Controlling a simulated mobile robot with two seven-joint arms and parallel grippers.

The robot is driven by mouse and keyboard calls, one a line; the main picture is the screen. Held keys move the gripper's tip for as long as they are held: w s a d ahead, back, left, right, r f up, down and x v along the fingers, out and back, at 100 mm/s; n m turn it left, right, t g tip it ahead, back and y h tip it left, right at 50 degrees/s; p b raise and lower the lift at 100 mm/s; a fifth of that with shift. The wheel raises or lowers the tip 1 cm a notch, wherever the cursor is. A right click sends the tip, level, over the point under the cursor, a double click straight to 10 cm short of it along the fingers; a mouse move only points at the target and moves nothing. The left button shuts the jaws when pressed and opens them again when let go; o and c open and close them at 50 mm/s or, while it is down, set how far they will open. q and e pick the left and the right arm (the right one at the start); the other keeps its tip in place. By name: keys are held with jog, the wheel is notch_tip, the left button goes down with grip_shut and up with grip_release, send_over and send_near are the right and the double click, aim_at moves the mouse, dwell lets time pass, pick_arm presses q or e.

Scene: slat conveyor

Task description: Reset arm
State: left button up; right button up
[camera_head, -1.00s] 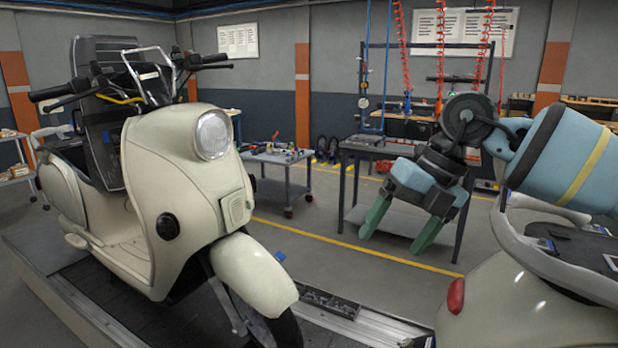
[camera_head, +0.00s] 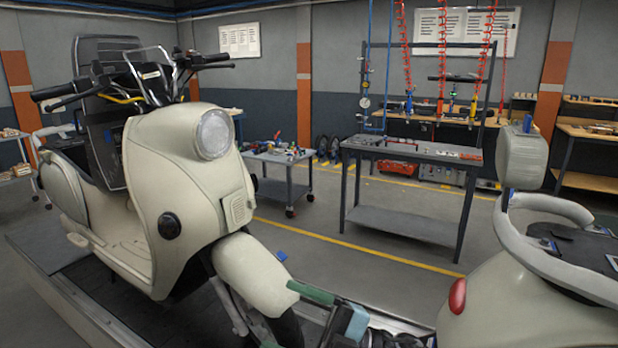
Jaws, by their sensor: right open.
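My right gripper (camera_head: 280,315) is at the bottom edge of the head view, just in front of the cream scooter's front wheel. Its jaws are open with nothing seen between them. One green finger (camera_head: 311,293) shows clearly and overlaps the front fender in the picture; whether it touches cannot be told. The other finger is mostly cut off by the frame's lower edge. Most of my right arm is out of view. My left gripper is not in view.
A cream scooter (camera_head: 185,170) stands on the slat conveyor (camera_head: 75,305) at left. A second scooter (camera_head: 520,305) is at lower right. A workbench (camera_head: 412,150) and a small cart (camera_head: 278,160) stand behind. The floor between them is clear.

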jog(key=s+d+f+m+t+h, duration=0.1)
jog(key=d+f+m+t+h, duration=0.55)
jog(key=f+m, duration=0.4)
jog(key=s+d+f+m+t+h, duration=0.1)
jog(key=d+f+m+t+h, duration=0.55)
jog(key=f+m, duration=0.4)
jog(key=s+d+f+m+g+h, duration=0.2)
jog(key=s+d+f, duration=0.3)
jog(key=s+f, duration=0.4)
jog(key=s+d+f+m+g+h, duration=0.3)
jog(key=s+d+f+g+h, duration=0.1)
jog(key=s+f, duration=0.5)
jog(key=shift+s+d+f+m+h, duration=0.3)
jog(key=shift+s+d+h, duration=0.4)
jog(key=shift+s, duration=0.15)
